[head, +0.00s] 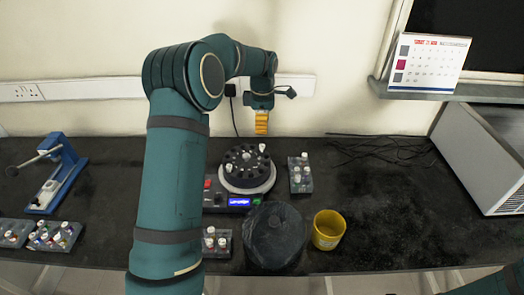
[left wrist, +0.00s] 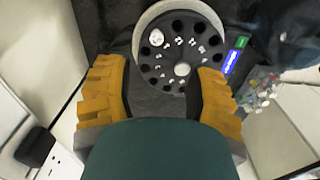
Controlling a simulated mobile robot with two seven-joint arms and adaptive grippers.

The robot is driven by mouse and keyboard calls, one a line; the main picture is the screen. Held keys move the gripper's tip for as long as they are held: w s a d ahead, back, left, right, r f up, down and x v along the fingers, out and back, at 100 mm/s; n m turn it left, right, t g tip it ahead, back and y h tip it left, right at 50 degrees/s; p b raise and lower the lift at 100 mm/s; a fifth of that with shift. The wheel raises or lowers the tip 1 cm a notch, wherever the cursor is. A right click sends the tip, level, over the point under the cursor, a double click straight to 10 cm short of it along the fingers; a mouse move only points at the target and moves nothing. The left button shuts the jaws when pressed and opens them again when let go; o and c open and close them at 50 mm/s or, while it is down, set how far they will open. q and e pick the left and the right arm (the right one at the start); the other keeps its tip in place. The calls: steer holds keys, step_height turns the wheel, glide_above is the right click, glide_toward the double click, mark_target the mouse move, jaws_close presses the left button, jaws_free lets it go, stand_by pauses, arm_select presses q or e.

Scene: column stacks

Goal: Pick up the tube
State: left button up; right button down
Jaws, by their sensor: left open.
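A round dark rotor (head: 236,172) sits in a centrifuge (head: 240,203) with a blue display on the bench. The left wrist view shows a large white cap (left wrist: 156,37) at the rotor's edge and a round light piece (left wrist: 182,69) nearer the fingers. My left gripper (head: 262,123) has yellow fingers, is open and empty, and hangs above and behind the rotor. In the left wrist view its fingers (left wrist: 160,82) are wide apart. My right gripper is out of view.
A rack (head: 301,181) with white-capped tubes stands right of the centrifuge. A dark round lid (head: 275,249) and yellow cup (head: 328,230) are in front. More tube racks (head: 40,236) and a blue stand (head: 65,172) are left. Cables (head: 375,148) lie behind; the right bench is mostly clear.

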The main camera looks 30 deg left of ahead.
mark_target(262, 145)
arm_select(q)
step_height(262, 145, down, 6)
steer(key=shift+r+b, duration=0.2)
steer(key=shift+b, duration=0.2)
steer(key=f, duration=0.2)
steer(key=f+b, duration=0.1)
steer(key=f, duration=0.2)
steer(key=shift+w+a+f, duration=0.1)
steer(key=shift+w+a, duration=0.05)
steer(key=shift+a, duration=0.05)
steer(key=c, duration=0.9)
